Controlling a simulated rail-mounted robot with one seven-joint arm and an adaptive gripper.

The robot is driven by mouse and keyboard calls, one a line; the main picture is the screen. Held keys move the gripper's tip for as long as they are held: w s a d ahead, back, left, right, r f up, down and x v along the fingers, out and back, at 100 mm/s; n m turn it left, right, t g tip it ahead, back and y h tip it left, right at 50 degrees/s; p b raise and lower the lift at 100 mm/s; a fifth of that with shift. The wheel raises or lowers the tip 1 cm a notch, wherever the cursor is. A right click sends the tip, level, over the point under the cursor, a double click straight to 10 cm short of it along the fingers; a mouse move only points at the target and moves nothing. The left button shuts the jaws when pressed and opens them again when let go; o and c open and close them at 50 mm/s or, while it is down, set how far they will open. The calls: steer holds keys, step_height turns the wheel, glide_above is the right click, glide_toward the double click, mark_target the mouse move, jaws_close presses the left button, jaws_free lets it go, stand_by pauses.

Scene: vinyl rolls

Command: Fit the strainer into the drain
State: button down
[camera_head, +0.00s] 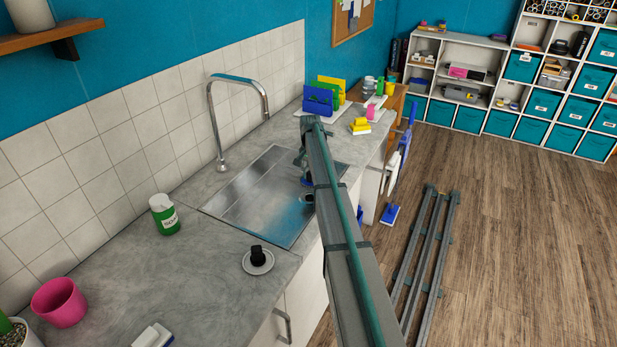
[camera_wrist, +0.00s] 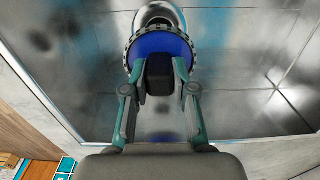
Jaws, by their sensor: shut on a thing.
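The strainer (camera_wrist: 150,45) is a blue disc with a dark toothed rim and a black block-shaped handle. My gripper (camera_wrist: 160,78) is shut on that handle, one finger on each side. In the wrist view the metal drain (camera_wrist: 158,14) shows as a shiny ring at the top edge, partly covered by the strainer. I cannot tell whether the strainer touches it. In the head view the steel sink (camera_head: 255,190) is set in the counter. My arm hides most of my gripper there, and a bit of blue (camera_head: 304,182) shows beside it.
A chrome faucet (camera_head: 212,120) arches at the sink's back. A green-and-white soap container (camera_head: 165,215) stands left of the sink. A grey disc with a black knob (camera_head: 258,260) lies on the front counter (camera_head: 190,280).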

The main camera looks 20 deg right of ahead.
mark_target(310, 185)
steer(key=shift+f, duration=0.1)
steer(key=shift+f+b, duration=0.95)
steer(key=shift+f, duration=1.9)
steer(key=shift+f+b, duration=0.35)
steer(key=shift+f, duration=0.95)
steer(key=c, duration=0.9)
jaws_free()
steer(key=shift+o, duration=0.2)
step_height(310, 185, up, 12)
steer(key=shift+f, duration=0.2)
steer(key=shift+r, duration=0.25)
steer(key=shift+s, duration=0.15)
